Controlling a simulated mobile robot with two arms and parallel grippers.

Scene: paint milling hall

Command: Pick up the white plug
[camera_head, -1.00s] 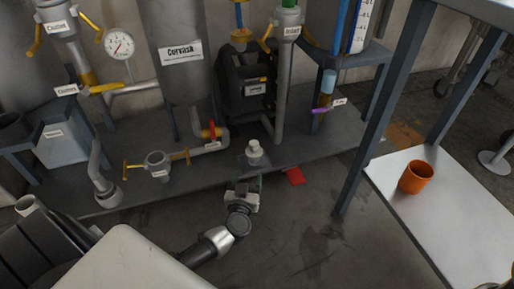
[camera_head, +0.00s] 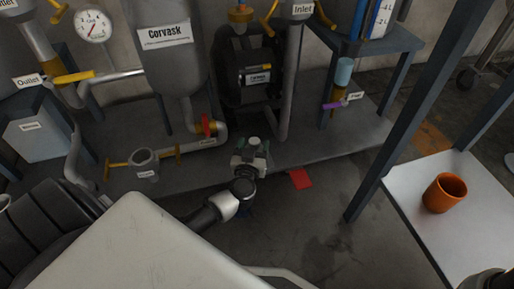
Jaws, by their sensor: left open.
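The white plug (camera_head: 254,141) sits at the front of the grey platform, near the middle of the head view. Only its pale rounded top shows; the gripper hides its lower part. My left gripper (camera_head: 252,149) reaches in from the lower left and is open, its fingers near the plug's two sides. I cannot tell whether they touch it.
A grey platform (camera_head: 340,136) carries the Corvask tank (camera_head: 172,75), pipes and a dark pump unit (camera_head: 252,88). An orange cup (camera_head: 443,192) stands on a pale shelf (camera_head: 405,190) at right.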

